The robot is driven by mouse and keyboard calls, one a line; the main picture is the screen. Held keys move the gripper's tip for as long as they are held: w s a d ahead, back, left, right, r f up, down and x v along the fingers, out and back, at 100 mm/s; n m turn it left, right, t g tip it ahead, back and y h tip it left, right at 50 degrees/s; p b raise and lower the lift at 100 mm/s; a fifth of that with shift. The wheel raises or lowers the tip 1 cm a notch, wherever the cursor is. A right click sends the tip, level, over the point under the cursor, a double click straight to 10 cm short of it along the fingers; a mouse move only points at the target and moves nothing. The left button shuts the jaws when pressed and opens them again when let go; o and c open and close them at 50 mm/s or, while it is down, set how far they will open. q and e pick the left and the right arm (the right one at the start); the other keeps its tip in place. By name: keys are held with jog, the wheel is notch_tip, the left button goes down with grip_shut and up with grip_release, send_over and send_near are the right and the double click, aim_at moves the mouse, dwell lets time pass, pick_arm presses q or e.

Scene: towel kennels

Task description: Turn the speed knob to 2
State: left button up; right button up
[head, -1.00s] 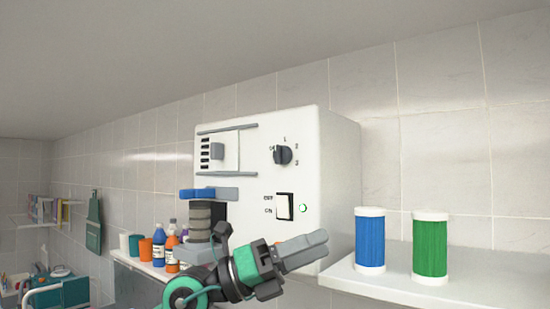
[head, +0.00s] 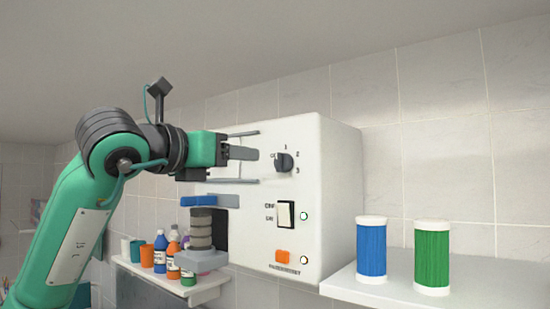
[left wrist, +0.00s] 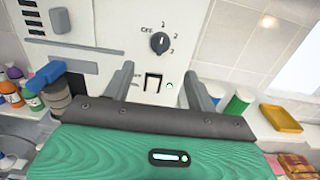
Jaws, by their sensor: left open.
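The dark speed knob (head: 284,161) sits on the upper right of the white machine's front panel (head: 330,205), with OFF, 1, 2 and 3 marked around it. It also shows in the left wrist view (left wrist: 159,43); its pointer is too small to read surely. My left gripper (head: 240,153) is open and empty, just left of the knob in the head view. In the left wrist view its two fingers (left wrist: 160,82) are spread apart below the knob, not touching it. My right gripper is not in view.
Below the knob are a rocker switch (head: 285,215), a lit green lamp (head: 304,216) and an orange button (head: 281,257). A blue spool (head: 371,245) and a green spool (head: 432,255) stand on the right shelf. Several bottles (head: 173,248) stand at the lower left.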

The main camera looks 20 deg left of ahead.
aim_at(277, 161)
pick_arm(q)
jog(key=p+x, duration=0.6)
jog(key=x, duration=0.5)
jog(key=shift+x, duration=0.9)
jog(key=shift+f, duration=0.1)
jog(key=c, duration=1)
